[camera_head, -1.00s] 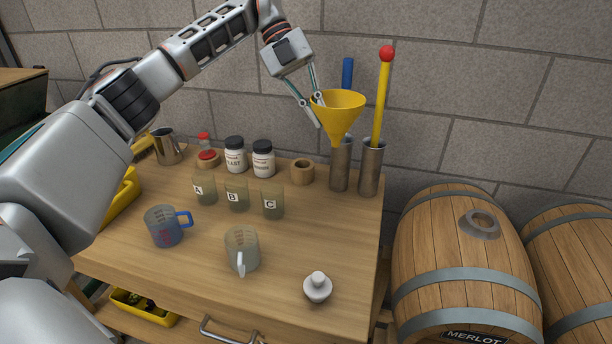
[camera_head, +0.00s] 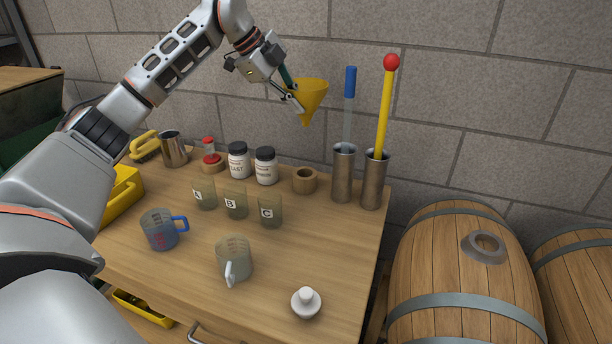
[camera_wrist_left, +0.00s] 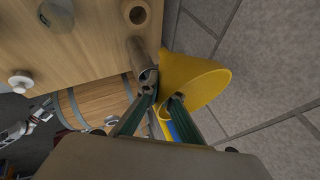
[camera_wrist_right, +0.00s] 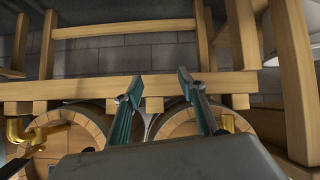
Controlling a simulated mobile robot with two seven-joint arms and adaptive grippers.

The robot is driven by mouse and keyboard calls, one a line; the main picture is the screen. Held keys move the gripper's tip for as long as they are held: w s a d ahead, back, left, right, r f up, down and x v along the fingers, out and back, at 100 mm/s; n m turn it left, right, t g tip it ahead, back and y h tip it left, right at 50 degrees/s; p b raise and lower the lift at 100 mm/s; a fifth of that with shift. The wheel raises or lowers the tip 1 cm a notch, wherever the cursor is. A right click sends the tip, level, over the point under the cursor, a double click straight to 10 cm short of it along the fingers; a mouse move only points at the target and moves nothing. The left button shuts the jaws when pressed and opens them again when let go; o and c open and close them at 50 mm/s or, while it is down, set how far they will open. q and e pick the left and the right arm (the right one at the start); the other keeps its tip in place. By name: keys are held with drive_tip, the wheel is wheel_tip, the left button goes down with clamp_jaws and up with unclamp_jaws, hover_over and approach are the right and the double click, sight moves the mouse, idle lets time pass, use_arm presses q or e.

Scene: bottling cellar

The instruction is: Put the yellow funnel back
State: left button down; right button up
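The yellow funnel (camera_head: 313,95) hangs in the air, cone mouth up and spout down, a little tilted. My left gripper (camera_head: 295,104) is shut on its wall near the rim. In the left wrist view the funnel (camera_wrist_left: 196,72) shows one finger inside the cone and one outside. A wooden ring holder (camera_head: 305,181) stands empty on the bench below the funnel, well apart from its spout; it also shows in the left wrist view (camera_wrist_left: 138,14). My right gripper (camera_wrist_right: 161,82) is open and empty, and out of the head view.
Two steel cylinders (camera_head: 343,178) right of the ring hold a blue-handled rod (camera_head: 349,100) and a yellow rod with red ball (camera_head: 385,110). White jars (camera_head: 266,168), lettered cups (camera_head: 270,212) and measuring jugs (camera_head: 233,260) stand left and in front. A stone wall is behind.

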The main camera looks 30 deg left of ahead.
use_arm(q)
wheel_tip(320, 180, down, 18)
drive_tip(key=b, duration=0.3)
drive_tip(key=shift+f, duration=0.15)
drive_tip(key=shift+s+a, duration=0.1)
drive_tip(key=shift+f, duration=0.45)
drive_tip(key=shift+f, duration=0.1)
drive_tip(key=c, duration=2.3)
unclamp_jaws()
